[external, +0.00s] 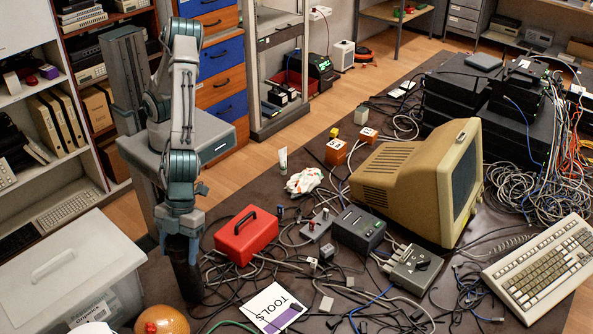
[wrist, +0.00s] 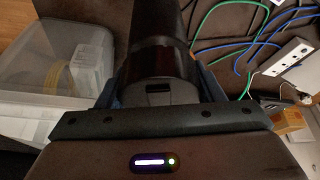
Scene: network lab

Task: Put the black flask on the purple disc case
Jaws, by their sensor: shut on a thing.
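The black flask (external: 187,275) is a dark cylinder held in my gripper (external: 181,238), at the left edge of the dark table in the external view. It hangs down, roughly upright. In the wrist view the flask (wrist: 162,45) fills the space between the jaws of my gripper (wrist: 160,85), one finger on each side. A small purple flat thing (external: 287,317) lies on the white TOOLS sheet, right of the flask; it may be the purple disc case, but I cannot tell for sure. Whether the flask's lower end touches anything is unclear.
A red cash box (external: 246,235) stands right of the flask among tangled cables. An orange round object (external: 162,321) is at the bottom edge. A lidded grey bin (external: 65,275) stands left. A beige monitor (external: 415,180) and keyboard (external: 545,268) take up the right.

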